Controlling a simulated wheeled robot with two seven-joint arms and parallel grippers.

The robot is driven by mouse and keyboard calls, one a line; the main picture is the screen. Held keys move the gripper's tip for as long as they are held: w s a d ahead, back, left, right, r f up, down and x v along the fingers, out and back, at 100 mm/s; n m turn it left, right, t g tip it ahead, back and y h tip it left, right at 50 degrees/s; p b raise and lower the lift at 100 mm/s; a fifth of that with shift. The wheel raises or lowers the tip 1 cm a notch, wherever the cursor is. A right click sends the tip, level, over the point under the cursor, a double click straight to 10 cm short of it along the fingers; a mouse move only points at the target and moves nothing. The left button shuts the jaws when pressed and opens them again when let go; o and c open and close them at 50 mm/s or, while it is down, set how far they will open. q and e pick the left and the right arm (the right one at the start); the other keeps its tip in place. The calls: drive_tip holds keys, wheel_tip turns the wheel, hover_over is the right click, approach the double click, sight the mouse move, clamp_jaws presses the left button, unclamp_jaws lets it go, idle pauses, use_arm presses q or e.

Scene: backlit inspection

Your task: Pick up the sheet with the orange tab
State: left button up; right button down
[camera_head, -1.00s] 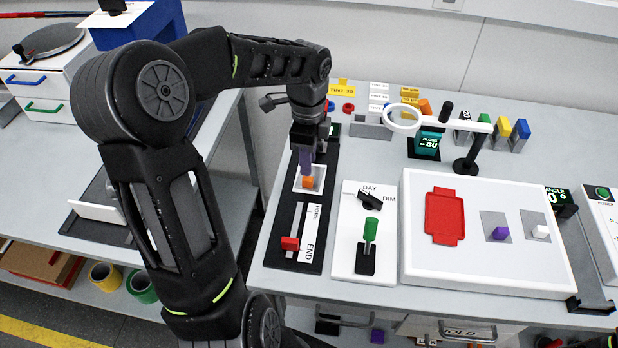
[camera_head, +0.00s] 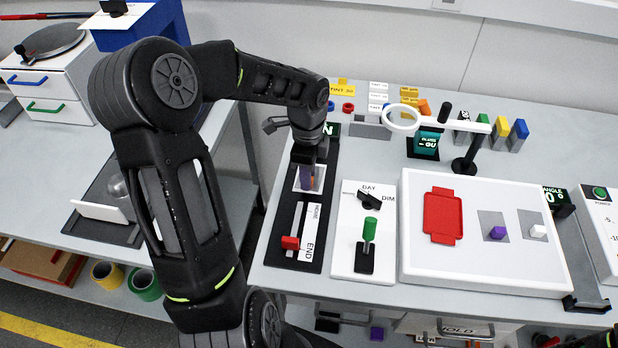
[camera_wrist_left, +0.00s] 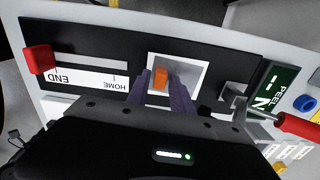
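The sheet (camera_head: 320,177) is a small white and grey square lying at the far end of a black slide panel (camera_head: 278,252). It also shows in the wrist view (camera_wrist_left: 196,72), with an upright orange tab (camera_wrist_left: 161,77) near its middle. My left gripper (camera_head: 307,178) points down over the sheet. In the wrist view, its two purple fingers (camera_wrist_left: 161,88) stand on either side of the tab, with what looks like a small gap. In the head view the fingers mostly hide the tab.
A red slider knob (camera_head: 290,243) sits near the HOME/END label (camera_head: 310,232). To the right are a green-handled lever (camera_head: 369,232) and a white panel (camera_head: 480,270) with a red tray. A ring magnifier (camera_head: 404,118) stands behind. A PEEL display (camera_wrist_left: 270,92) borders the slide panel.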

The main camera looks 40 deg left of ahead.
use_arm(q)
drive_tip(key=shift+c, duration=0.5)
clamp_jaws()
drive_tip(key=shift+r, duration=0.1)
drive_tip(key=shift+r+b, duration=0.3)
drive_tip(key=shift+r, duration=0.55)
drive_tip(key=shift+s+d+r+b, duration=0.15)
drive_tip(key=shift+r+b, duration=0.05)
drive_tip(key=shift+r, duration=0.2)
drive_tip(key=shift+s+d+r+b, duration=0.1)
drive_tip(key=shift+r+b, duration=0.05)
drive_tip(key=shift+r, duration=0.2)
drive_tip(key=s+d+b, duration=0.1)
drive_tip(key=s+d, duration=0.3)
drive_tip(key=s+d+b, duration=0.1)
drive_tip(key=s+d, duration=0.2)
drive_tip(key=d, duration=0.1)
drive_tip(key=s+d+b, duration=0.1)
drive_tip(key=s+d, duration=0.3)
drive_tip(key=d, duration=0.1)
drive_tip(key=shift+s+b, duration=0.3)
drive_tip(key=shift+b, duration=0.1)
